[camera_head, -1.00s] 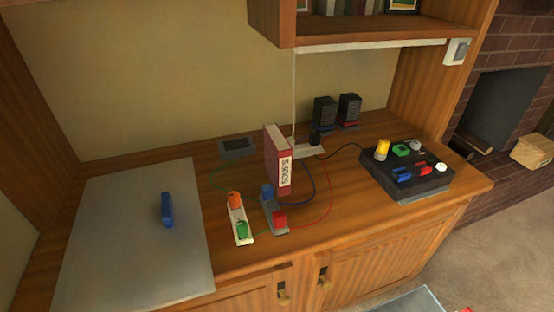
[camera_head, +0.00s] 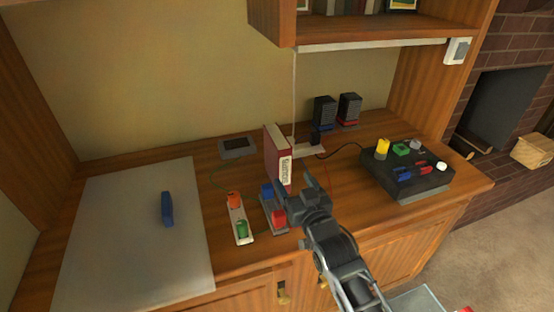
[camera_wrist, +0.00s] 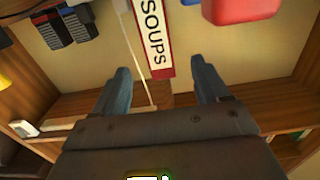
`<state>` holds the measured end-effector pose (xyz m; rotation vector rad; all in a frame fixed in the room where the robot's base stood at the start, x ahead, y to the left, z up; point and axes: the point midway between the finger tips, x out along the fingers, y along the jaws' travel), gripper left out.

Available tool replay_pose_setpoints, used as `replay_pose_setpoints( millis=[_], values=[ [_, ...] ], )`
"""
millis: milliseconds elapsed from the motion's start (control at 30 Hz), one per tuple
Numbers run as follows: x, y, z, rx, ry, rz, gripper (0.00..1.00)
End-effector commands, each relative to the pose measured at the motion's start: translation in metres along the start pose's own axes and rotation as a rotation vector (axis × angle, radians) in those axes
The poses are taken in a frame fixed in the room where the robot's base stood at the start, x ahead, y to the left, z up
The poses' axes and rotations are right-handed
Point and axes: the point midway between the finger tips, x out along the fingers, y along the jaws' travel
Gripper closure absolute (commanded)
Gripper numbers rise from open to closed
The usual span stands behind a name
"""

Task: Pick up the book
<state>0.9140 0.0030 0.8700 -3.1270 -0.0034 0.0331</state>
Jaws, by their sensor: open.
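The red book (camera_head: 275,152) stands upright on the wooden counter, its white "SOUPS" spine label facing the front. In the wrist view the book (camera_wrist: 153,40) shows upside down, its spine between and beyond my two fingers. My gripper (camera_head: 294,197) is open and empty, in front of the book and a little to its right. In the wrist view my gripper (camera_wrist: 160,82) has its fingers spread on either side of the spine's line. I cannot tell whether the fingertips reach past the book's front edge.
A red and blue switch block (camera_head: 273,209) stands close to the left of my gripper; a white block with orange and green pieces (camera_head: 239,220) is beyond it. A black control box (camera_head: 407,180) is at right. A grey board with a blue handle (camera_head: 130,240) lies left. A shelf (camera_head: 380,42) overhangs.

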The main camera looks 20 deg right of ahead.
Motion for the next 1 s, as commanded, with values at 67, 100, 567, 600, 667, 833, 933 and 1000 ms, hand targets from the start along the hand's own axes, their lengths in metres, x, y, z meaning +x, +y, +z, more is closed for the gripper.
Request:
replay_pose_setpoints(
  millis=[67,100,567,600,667,833,933,1000],
  values=[
    [0.024,0.003,-0.014,-0.007,0.012,0.001,0.26],
    [0.032,0.004,-0.018,-0.009,0.014,0.001,0.26],
    [0.075,0.005,-0.029,-0.014,0.021,0.001,0.26],
    [0.078,0.005,-0.029,-0.014,0.021,0.002,0.26],
    [0.082,0.005,-0.029,-0.014,0.022,0.002,0.26],
    [0.103,0.002,-0.027,-0.014,0.021,0.001,0.26],
    [0.116,0.002,-0.026,-0.014,0.021,0.002,0.26],
    [0.122,0.002,-0.026,-0.015,0.021,0.002,0.26]
  ],
)
